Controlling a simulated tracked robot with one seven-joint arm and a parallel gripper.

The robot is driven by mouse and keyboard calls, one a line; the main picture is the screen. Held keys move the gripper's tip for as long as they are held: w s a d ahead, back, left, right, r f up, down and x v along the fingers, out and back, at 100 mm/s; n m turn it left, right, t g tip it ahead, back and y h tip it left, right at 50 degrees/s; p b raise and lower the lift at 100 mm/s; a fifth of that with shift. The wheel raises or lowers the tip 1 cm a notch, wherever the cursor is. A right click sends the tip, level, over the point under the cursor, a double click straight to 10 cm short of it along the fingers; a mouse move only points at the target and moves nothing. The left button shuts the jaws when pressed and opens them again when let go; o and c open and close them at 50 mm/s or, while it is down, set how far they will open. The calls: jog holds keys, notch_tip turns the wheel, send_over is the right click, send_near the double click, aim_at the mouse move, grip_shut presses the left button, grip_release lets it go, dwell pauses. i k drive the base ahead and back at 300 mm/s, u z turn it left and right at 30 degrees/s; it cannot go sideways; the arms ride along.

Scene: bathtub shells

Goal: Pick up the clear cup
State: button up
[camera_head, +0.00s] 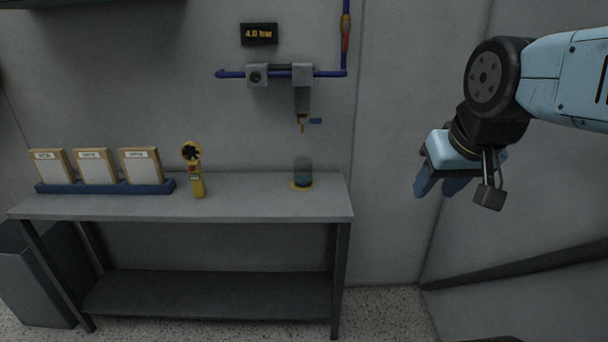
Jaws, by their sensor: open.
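The clear cup (303,170) stands upright near the right end of the grey bench (230,206). It looks bluish and see-through, and it rests on a yellow ring or base (301,187). My gripper (440,186) hangs in the air to the right of the bench, apart from the cup, with its blue fingers pointing down. The fingers are open, and I see nothing between them.
A drain-like fitting with a nozzle (302,104) hangs on the wall just above the cup. A yellow handheld tool (194,172) stands left of it. A blue rack (105,187) holds framed cards. The bench top between tool and cup is clear.

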aim_at(303, 172)
jog(key=z, duration=0.1)
jog(key=i, duration=1)
jog(key=u, duration=0.1)
